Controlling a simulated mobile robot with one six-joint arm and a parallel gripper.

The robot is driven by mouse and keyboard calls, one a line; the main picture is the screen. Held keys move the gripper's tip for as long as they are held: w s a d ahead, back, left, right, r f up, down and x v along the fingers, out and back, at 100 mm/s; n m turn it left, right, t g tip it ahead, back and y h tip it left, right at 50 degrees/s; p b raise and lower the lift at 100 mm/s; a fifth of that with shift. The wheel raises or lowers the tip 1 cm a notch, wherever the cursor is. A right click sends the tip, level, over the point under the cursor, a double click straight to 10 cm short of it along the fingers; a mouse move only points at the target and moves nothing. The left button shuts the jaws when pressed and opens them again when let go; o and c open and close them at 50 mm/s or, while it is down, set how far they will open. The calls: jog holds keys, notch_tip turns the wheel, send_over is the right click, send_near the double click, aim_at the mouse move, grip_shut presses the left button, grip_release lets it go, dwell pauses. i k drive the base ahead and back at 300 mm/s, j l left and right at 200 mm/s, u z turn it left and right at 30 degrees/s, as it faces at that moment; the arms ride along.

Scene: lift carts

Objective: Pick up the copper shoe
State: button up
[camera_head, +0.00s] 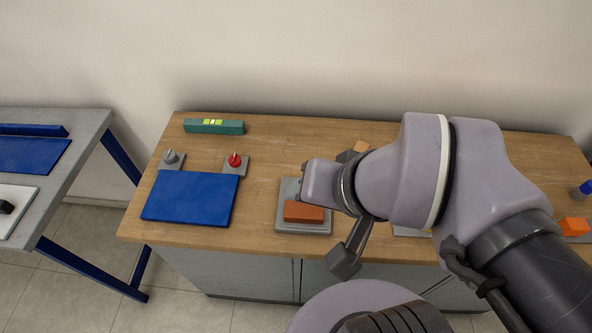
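A reddish-copper block (304,212), which looks like the copper shoe, lies on a grey square plate (291,228) at the front middle of the wooden bench. My gripper (346,209) is just right of this block in the picture, partly behind my wrist. Its dark fingers show spread apart, one toward the bench's front edge and one toward the back. Nothing shows between them, but my wrist hides much of that space. I cannot tell its exact height above the bench.
The wooden bench (262,175) holds a blue panel (190,198), a red knob (234,160), a grey knob (170,157) and a green level (214,127). An orange block (574,227) sits far right. A grey table (62,190) stands left across a gap.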

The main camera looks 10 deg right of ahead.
aim_at(294, 212)
jog(key=i+j+z, duration=0.1)
jog(key=j+z, duration=1.25)
jog(key=k+j+z, duration=0.15)
jog(key=j+z, duration=0.3)
